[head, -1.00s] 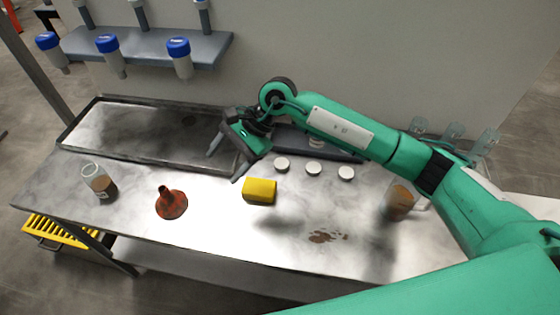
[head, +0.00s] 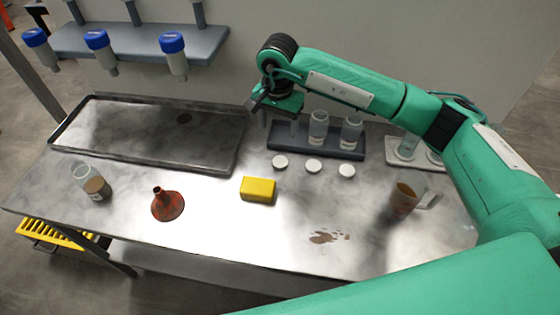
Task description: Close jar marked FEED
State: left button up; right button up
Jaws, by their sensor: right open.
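Three white round lids (head: 313,165) lie in a row on the metal table. A clear jar with brown contents (head: 96,187) and a small label stands open at the table's left. Two clear jars (head: 318,128) stand on a dark grey tray (head: 290,137) behind the lids. No label is legible, so I cannot tell which jar is FEED. My right gripper (head: 261,112) is open and empty, above the left end of the grey tray; its fingers are partly hidden. My left gripper is out of view.
A yellow block (head: 258,189) and a rusty funnel (head: 167,204) sit mid-table. A brown spill (head: 325,237) lies near the front. A large shallow tray (head: 140,135) fills the back left. Glassware stands on a white tray (head: 395,156) at right. Blue-capped tubes (head: 172,44) hang from a shelf.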

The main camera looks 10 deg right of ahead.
jog(key=p, duration=0.2)
send_over(280, 161)
jog(key=f, duration=0.8)
jog(key=shift+w+a, duration=0.15)
jog(key=shift+w, duration=0.05)
jog(key=shift+s+f, duration=0.1)
jog(key=shift+f, duration=0.05)
jog(key=f+p, duration=0.2)
jog(key=f, duration=0.2)
jog(key=shift+s, duration=0.2)
jog(key=shift+f, duration=0.4)
jog(key=c, duration=1)
